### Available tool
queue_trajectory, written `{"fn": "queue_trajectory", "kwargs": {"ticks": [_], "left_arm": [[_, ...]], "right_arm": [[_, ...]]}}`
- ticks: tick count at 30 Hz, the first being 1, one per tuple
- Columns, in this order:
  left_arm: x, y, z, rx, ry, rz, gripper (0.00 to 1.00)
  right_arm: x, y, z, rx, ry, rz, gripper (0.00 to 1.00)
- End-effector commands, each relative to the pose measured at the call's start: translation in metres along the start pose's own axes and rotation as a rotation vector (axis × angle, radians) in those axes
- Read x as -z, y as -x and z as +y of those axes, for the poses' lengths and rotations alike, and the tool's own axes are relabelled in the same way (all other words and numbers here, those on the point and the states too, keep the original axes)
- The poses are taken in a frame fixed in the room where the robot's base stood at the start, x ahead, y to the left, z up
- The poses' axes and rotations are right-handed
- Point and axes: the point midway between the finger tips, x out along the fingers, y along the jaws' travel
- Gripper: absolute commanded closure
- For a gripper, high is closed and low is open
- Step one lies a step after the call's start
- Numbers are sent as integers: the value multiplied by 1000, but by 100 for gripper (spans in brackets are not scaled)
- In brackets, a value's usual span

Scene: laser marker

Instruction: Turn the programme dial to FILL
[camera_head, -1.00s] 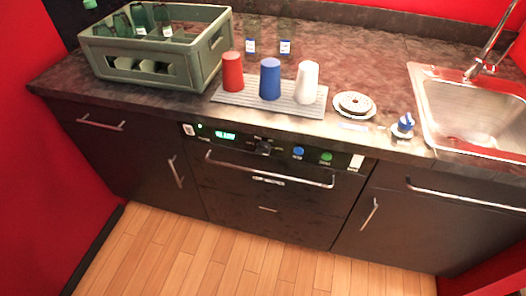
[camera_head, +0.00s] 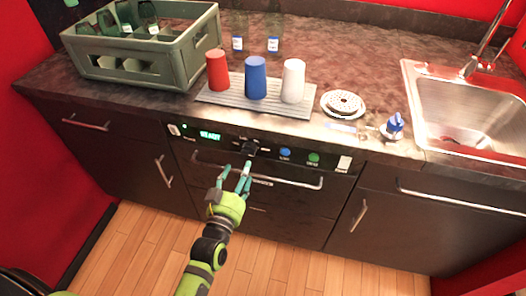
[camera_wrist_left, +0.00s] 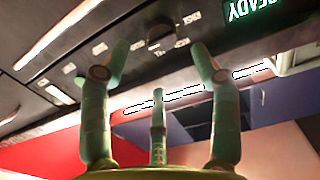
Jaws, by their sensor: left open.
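The programme dial (camera_head: 250,148) is a small black knob on the dishwasher's dark control panel, below the counter edge. In the left wrist view the dial (camera_wrist_left: 161,36) shows at the top, with small white labels around it, too small to read surely. My left gripper (camera_head: 238,171) is in front of the panel, just below the dial. Its teal fingers are open and empty. In the left wrist view the fingertips (camera_wrist_left: 158,50) stand on either side of the dial, apart from it as far as I can tell. My right gripper is out of view.
A green display (camera_head: 210,135) reads READY. A blue button (camera_head: 285,153) and a green button (camera_head: 314,158) sit right of the dial. The handle bar (camera_head: 300,182) runs below the panel. A crate (camera_head: 150,73), cups and a sink (camera_head: 465,85) are above.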

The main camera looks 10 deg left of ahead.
Motion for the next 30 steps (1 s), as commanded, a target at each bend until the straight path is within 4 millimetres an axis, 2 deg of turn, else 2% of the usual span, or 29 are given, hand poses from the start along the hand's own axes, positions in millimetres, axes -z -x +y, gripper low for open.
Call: {"fn": "queue_trajectory", "kwargs": {"ticks": [3,15,26,29,30], "left_arm": [[8,-10,-2,5,0,19,37],[8,-64,-1,3,0,14,37],[7,-71,-1,3,0,13,37],[7,-71,-1,3,0,13,73],[7,-71,-1,3,0,14,89]], "right_arm": [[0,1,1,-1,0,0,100],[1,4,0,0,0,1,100],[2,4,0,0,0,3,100],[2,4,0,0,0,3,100],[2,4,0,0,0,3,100]]}}
